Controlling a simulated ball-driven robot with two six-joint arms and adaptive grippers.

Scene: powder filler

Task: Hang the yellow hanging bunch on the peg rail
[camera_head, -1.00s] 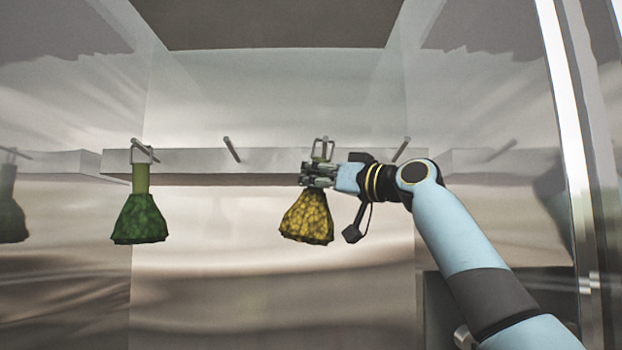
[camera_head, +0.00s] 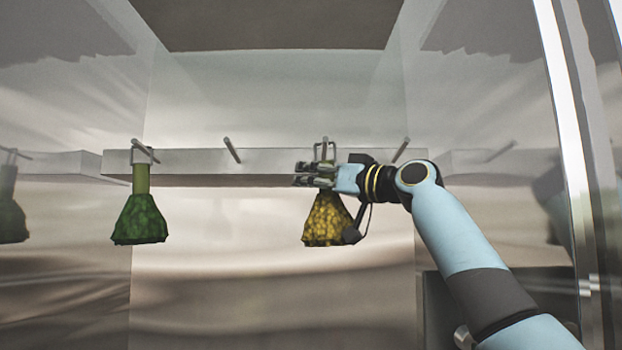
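The yellow hanging bunch (camera_head: 327,220) hangs straight down in front of the peg rail (camera_head: 270,160), right of its middle. Its wire loop (camera_head: 324,150) stands upright at a peg (camera_head: 325,140) and appears to be around it. My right gripper (camera_head: 303,175) comes in from the right at the bunch's neck. Its two fingers point left and are spread apart, with the neck still between them, nearer the palm. The fingers partly hide the neck. My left gripper is not in view.
A green bunch (camera_head: 139,220) hangs by its loop from the left peg. A bare peg (camera_head: 232,150) stands between the bunches, and another (camera_head: 401,149) is just behind my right arm. Shiny walls enclose both sides.

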